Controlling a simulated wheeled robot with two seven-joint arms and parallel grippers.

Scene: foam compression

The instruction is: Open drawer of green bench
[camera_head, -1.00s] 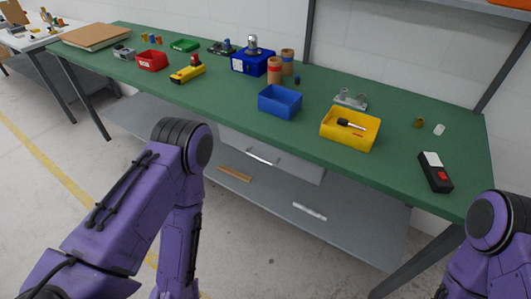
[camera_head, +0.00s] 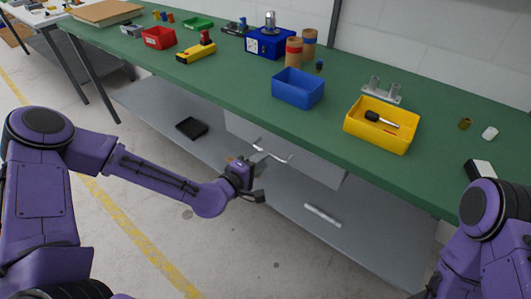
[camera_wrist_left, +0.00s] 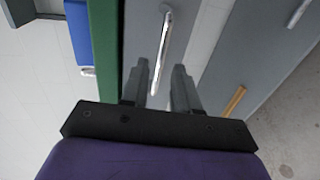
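The green bench (camera_head: 225,85) runs across the head view. Its grey drawer (camera_head: 310,165) hangs under the top and looks closed. The drawer's silver bar handle (camera_head: 275,154) is on its front. My left gripper (camera_head: 254,170) is just in front of the handle. In the left wrist view my left gripper (camera_wrist_left: 162,82) has its two fingers apart, with the handle (camera_wrist_left: 162,48) reaching between them. Whether the fingers touch the handle I cannot tell. My right arm shows at the right edge of the head view; its gripper is out of view.
Blue (camera_head: 298,88) and yellow (camera_head: 382,125) bins stand on the bench top above the drawer. A grey lower shelf (camera_head: 350,230) lies below, with a black tray (camera_head: 191,128) and a silver bar (camera_head: 322,215) on it. The floor in front is clear.

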